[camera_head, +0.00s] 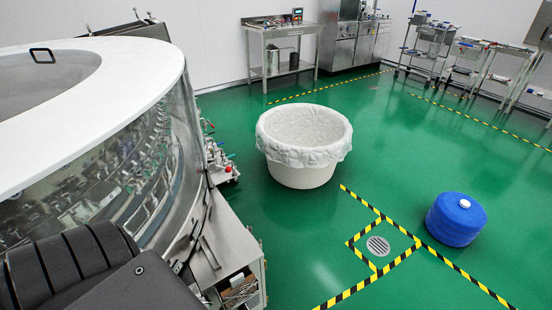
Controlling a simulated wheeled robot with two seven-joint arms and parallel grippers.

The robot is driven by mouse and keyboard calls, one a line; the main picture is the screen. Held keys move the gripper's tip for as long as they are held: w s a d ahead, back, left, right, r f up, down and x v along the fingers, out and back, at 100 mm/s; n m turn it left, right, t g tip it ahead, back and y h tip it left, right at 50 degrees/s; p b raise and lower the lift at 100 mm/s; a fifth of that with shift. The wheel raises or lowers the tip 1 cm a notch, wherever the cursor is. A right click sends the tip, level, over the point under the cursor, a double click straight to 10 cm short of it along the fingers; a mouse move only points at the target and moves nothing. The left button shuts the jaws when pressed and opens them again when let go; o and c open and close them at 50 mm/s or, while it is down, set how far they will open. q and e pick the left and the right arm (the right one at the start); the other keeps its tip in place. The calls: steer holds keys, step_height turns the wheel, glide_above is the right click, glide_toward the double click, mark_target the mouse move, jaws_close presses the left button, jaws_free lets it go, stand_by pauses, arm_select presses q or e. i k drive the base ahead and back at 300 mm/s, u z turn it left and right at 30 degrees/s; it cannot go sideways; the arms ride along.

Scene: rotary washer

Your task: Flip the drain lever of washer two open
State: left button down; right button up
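A large round washer (160,120) with a clear curved wall and a white rim fills the left side of the head view. A black handle (42,55) stands on its top lid. Valves and fittings (217,155) in red, blue and metal stick out low on its right side; I cannot tell whether one of them is the drain lever. No number marking is readable on the washer. A dark ribbed part at the lower left looks like part of my own arm. Neither gripper shows.
A lined white tub (303,145) stands on the green floor right of the washer. A blue drum (456,219) stands near a floor drain (378,246) framed by striped tape. A metal cabinet (228,258) adjoins the washer. Benches (283,50) and carts (430,45) line the back.

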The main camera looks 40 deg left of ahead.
mark_target(228, 169)
steer(key=z, duration=0.25)
steer(key=i, duration=1.1)
steer(key=u, duration=0.35)
steer(key=i, duration=0.8)
steer(key=u, duration=1.25)
steer(key=i, duration=0.55)
steer(key=u, duration=0.45)
